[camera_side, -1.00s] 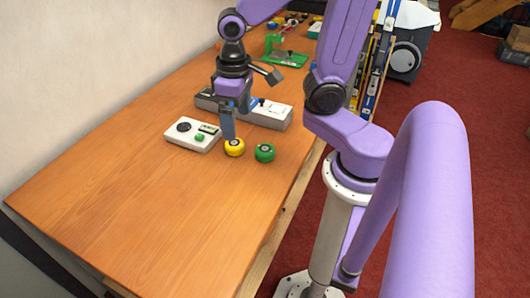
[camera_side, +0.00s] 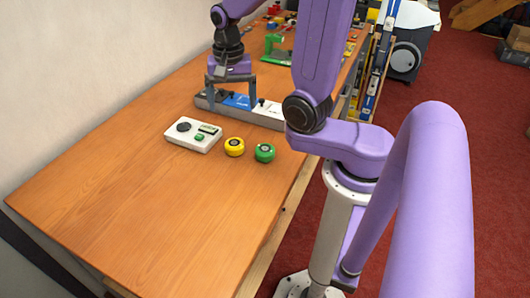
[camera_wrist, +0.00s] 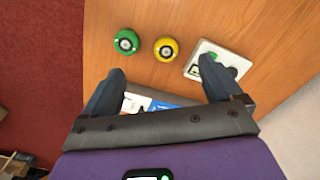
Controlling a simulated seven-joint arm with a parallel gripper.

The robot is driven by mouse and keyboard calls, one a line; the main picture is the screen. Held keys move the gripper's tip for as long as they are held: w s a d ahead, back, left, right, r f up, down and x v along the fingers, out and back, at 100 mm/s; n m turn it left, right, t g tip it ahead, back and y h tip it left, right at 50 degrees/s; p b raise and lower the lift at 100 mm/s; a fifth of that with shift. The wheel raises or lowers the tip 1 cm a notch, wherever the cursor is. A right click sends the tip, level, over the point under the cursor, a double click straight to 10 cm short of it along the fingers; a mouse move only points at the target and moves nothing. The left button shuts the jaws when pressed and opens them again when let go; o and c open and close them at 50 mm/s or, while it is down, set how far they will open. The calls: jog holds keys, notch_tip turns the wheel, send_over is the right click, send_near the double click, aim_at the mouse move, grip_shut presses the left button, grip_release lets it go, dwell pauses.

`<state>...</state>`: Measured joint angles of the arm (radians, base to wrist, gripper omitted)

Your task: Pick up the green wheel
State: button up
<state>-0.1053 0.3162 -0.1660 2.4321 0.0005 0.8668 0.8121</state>
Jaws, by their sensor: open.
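The green wheel (camera_side: 265,152) lies flat on the wooden table near its right edge. In the wrist view the green wheel (camera_wrist: 127,43) is at the upper left, ahead of my left fingertip. My gripper (camera_side: 231,84) is raised over the long grey-and-white box, farther back on the table than the wheel. In the wrist view my gripper (camera_wrist: 162,80) has its two fingers spread with nothing held between them.
A yellow wheel (camera_side: 234,147) sits just left of the green one, with a small gap. A white control box (camera_side: 193,135) with a dial stands beside it. The long box (camera_side: 267,112) with blue parts lies behind. The front of the table is clear.

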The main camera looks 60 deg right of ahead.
jog(key=d+m, duration=0.1)
jog(key=m, duration=0.9)
send_over(265, 148)
jog(key=f, duration=1.1)
jog(key=shift+s+a, duration=0.15)
jog(key=shift+a, duration=0.1)
jog(key=shift+d+f, duration=0.2)
jog(key=shift+f, duration=3.3)
jog(key=c, duration=1.2)
